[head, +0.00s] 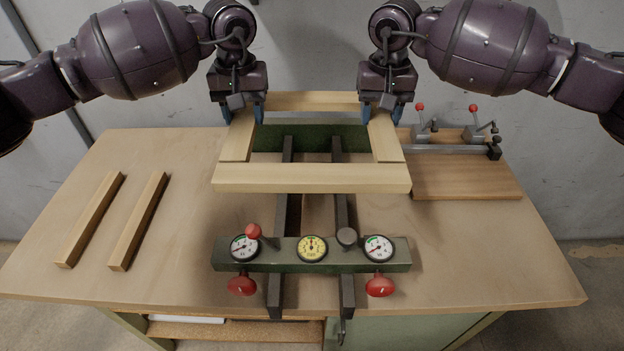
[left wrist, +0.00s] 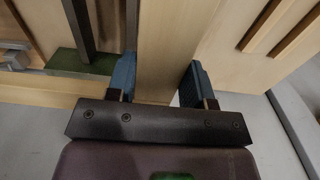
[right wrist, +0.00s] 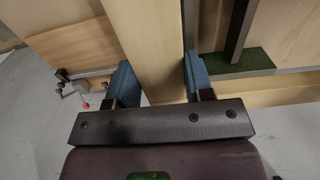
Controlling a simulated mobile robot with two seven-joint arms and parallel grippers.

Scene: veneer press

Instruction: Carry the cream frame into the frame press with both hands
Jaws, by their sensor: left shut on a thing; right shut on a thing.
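The cream frame (head: 312,178) is a rectangle of pale wooden bars, held level above the frame press. My left gripper (head: 244,112) is shut on its left side bar, which lies between blue fingers in the left wrist view (left wrist: 165,50). My right gripper (head: 380,110) is shut on its right side bar, seen between the fingers in the right wrist view (right wrist: 145,45). The frame press has a green front beam (head: 330,262) with several gauges and red knobs, two dark rails (head: 345,210), and a green back beam (head: 320,132) seen through the frame's opening. The frame hides part of the rails.
Two loose wooden bars (head: 90,220) (head: 138,222) lie on the left of the workbench (head: 190,285). At the right back stands a brown board (head: 465,180) with a grey rail and red-knobbed clamps (head: 473,130). The bench's front right is clear. A grey wall stands behind.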

